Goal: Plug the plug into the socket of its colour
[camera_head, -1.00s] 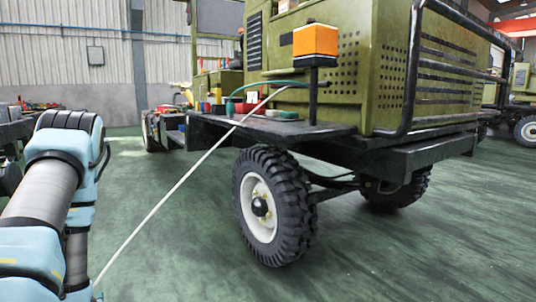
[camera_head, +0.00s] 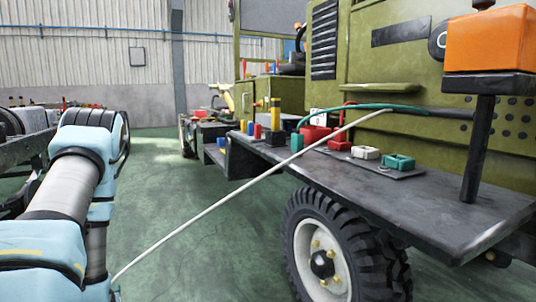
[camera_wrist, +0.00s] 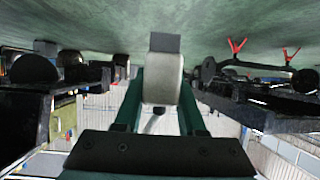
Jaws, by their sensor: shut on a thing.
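My gripper (camera_wrist: 160,92) is shut on a white plug (camera_wrist: 162,72) with a grey end, seen between the green fingers in the wrist view. The plug's white cable (camera_head: 230,195) runs from there up to the chassis. On the black deck stand a red socket (camera_head: 340,141), a white socket (camera_head: 365,153) and a green socket (camera_head: 398,162) in a row. The plug is well away from them. A green plug (camera_head: 297,142) and a red block (camera_head: 315,135) stand left of the row.
The black deck (camera_head: 440,195) juts out above a large tyre (camera_head: 345,245). An orange lamp (camera_head: 488,40) on a black post rises at the deck's right. Green and red cables cross behind the sockets. Green floor (camera_head: 200,220) is open between my arm and the chassis.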

